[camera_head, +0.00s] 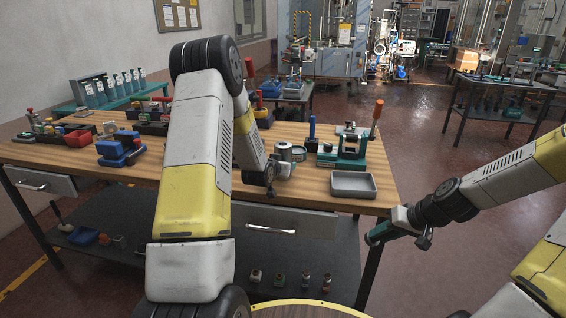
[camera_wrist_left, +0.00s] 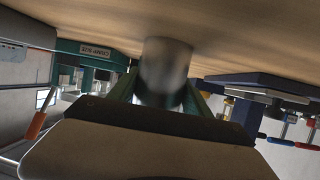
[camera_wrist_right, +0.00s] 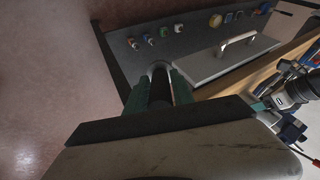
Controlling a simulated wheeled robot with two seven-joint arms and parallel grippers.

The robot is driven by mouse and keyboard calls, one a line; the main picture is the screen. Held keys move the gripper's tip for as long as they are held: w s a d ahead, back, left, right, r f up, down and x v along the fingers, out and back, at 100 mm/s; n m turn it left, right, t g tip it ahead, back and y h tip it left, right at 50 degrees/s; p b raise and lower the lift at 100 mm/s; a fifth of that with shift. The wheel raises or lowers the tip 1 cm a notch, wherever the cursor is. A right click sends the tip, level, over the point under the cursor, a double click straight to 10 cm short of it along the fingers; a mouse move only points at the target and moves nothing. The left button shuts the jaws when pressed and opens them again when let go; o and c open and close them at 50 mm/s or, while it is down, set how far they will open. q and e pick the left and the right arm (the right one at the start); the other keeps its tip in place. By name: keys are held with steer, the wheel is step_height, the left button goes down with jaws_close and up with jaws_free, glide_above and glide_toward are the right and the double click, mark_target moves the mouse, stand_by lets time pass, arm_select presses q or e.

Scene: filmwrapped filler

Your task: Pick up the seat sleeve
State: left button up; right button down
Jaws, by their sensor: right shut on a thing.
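A grey metal cylinder (camera_head: 284,154), which looks like the seat sleeve, stands on the wooden workbench (camera_head: 310,200). It shows close up in the left wrist view (camera_wrist_left: 166,72). My left gripper (camera_wrist_left: 164,92) is open around it, one green finger on each side; I cannot tell whether they touch it. In the head view my left arm partly hides this spot. My right gripper (camera_head: 374,238) is off the bench's front right corner. In the right wrist view it is shut on a dark cylindrical piece with a pale rim (camera_wrist_right: 160,88).
A grey tray (camera_head: 354,192) lies at the bench's front right, with a green press fixture (camera_head: 345,150) behind it. Blue fixtures (camera_head: 121,151) and a red bin (camera_head: 78,139) stand at left. Small parts sit on the lower shelf (camera_head: 335,255).

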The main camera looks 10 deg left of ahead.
mark_target(283, 154)
arm_select(q)
jaws_close()
steer(key=shift+r, duration=0.85)
step_height(283, 154, up, 2)
steer(key=shift+r, duration=0.2)
steer(key=s+d, duration=0.2)
steer(key=s, duration=0.5)
steer(key=s+d+r, duration=0.1)
steer(key=s, duration=0.7)
steer(key=shift+s+d, duration=0.3)
steer(key=shift+d, duration=0.05)
steer(key=w+a+f, duration=0.1)
steer(key=w, duration=0.4)
steer(key=w+a+f, duration=0.1)
steer(key=w, duration=0.4)
steer(key=w+a+f, duration=0.1)
steer(key=w, duration=0.4)
steer(key=shift+w+a, duration=0.35)
steer(key=shift+a, duration=0.05)
steer(key=shift+f, duration=0.1)
steer(key=shift+f, duration=0.65)
